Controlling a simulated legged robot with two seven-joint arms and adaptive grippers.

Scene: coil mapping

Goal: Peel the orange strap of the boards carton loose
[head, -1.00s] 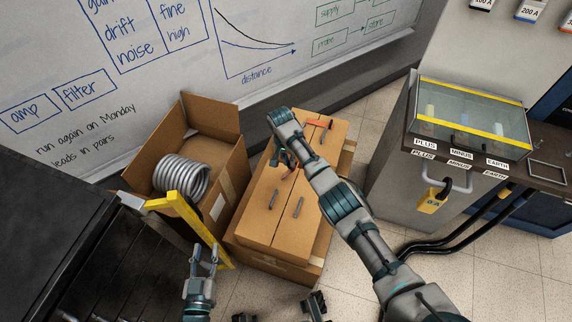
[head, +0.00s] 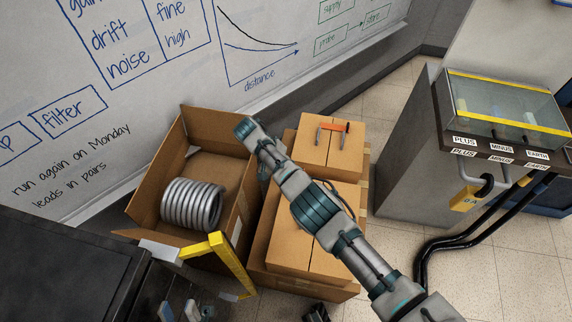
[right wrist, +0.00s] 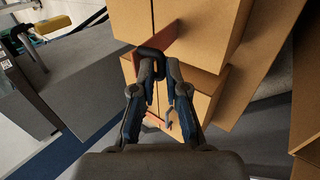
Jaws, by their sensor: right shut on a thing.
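Two closed brown cartons stand together in the head view, a front one (head: 318,235) and a rear one (head: 345,152); no label tells which is the boards carton. An orange strap (head: 333,127) lies across the rear one between grey handles. My right gripper (right wrist: 152,55) is shut on a reddish-orange strap (right wrist: 168,38) beside a carton seam in the right wrist view. My right arm hides that gripper and the front carton's strap in the head view.
An open carton (head: 222,135) with a metal coil (head: 191,204) stands to the left. A yellow bar (head: 235,268) rises in front of it. A grey cabinet (head: 410,165) with black cables (head: 432,250) stands right. Tiled floor between is clear.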

